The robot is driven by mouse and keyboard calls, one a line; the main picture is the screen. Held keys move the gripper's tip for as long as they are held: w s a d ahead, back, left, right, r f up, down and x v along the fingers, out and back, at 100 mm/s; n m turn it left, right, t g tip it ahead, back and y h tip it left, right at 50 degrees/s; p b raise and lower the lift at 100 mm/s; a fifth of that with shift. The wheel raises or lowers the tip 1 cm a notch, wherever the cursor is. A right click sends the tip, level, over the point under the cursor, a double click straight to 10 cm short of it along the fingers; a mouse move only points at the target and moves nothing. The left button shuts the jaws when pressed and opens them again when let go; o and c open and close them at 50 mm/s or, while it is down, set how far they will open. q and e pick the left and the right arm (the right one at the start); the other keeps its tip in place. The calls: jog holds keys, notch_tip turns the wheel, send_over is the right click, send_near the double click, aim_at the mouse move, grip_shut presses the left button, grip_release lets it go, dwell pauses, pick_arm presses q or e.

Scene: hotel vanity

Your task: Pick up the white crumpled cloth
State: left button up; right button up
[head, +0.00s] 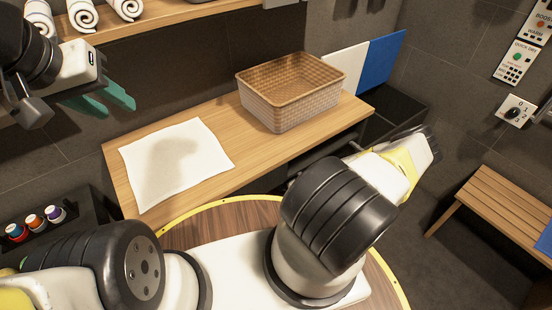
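A white cloth (200,142) lies spread nearly flat on the left part of the wooden counter (240,125). It looks like a rough square with slightly wavy edges rather than a crumpled heap. A dark shadow falls across its middle. My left gripper (122,100), with teal fingers, is at the upper left, above and behind the cloth and apart from it. Its two fingers are spread, with nothing between them. My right arm reaches to the right, but no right gripper fingers show.
A woven basket (290,100) stands on the counter right of the cloth. White and blue panels (382,62) are behind it. A shelf (130,25) with rolled towels (82,14) is above left. Small colored-top containers (35,220) sit at lower left. A slatted bench (495,200) stands at right.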

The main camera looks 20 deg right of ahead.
jog(key=shift+w+a+f, duration=0.1)
jog(key=shift+w+f, duration=0.2)
jog(key=shift+f, duration=0.1)
jog(key=c, duration=1.4)
